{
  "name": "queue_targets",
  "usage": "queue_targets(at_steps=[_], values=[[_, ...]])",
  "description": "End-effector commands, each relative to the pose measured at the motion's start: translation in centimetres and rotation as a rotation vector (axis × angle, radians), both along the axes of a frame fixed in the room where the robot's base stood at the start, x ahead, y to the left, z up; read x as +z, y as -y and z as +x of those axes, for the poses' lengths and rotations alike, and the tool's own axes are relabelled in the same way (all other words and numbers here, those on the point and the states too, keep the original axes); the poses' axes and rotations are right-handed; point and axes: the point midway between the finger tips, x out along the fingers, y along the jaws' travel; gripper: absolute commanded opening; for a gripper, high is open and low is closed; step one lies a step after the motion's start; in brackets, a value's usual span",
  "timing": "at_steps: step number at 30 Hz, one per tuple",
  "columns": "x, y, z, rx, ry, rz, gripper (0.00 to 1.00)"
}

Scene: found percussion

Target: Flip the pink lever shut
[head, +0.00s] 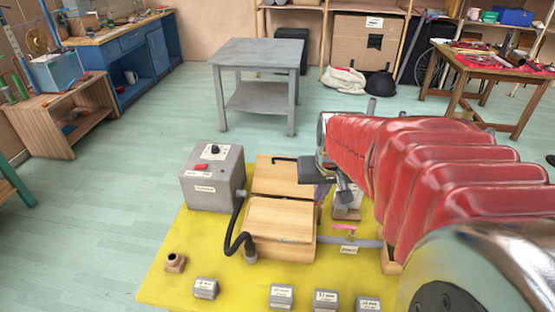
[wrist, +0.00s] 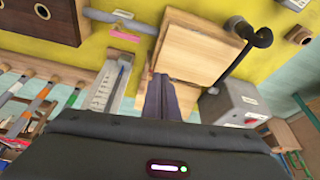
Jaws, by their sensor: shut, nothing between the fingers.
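The pink lever (head: 344,227) is a small flat bar beside a short grey pipe (head: 362,242), to the right of the wooden boxes. In the head view it looks roughly in line with the pipe. It also shows in the wrist view as a pink strip (wrist: 124,37) at the upper left; its exact tilt is hard to tell. My gripper (head: 347,194) is shut and empty. It is above the board, behind the lever in the head view and apart from it. In the wrist view the fingertips (wrist: 161,78) point at the wooden boxes, below and right of the lever.
Two wooden boxes (head: 281,222) stand on the yellow board (head: 178,235), with a grey control box (head: 212,180) and a black hose (head: 237,225) to their left. Several small labelled blocks line the front.

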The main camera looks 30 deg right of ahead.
Motion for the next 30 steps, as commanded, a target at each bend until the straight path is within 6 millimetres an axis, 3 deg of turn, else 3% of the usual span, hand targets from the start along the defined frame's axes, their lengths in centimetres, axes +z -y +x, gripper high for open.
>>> queue_targets(at_steps=[3,9,23,30], values=[[-1.8,3.8,0.3,-0.073,-0.019,0.010,0.00],[-3.6,7.7,0.3,-0.143,-0.033,0.019,0.00],[-4.0,8.5,0.3,-0.155,-0.035,0.020,0.00],[-5.4,8.7,0.7,-0.155,-0.037,0.021,0.00]])
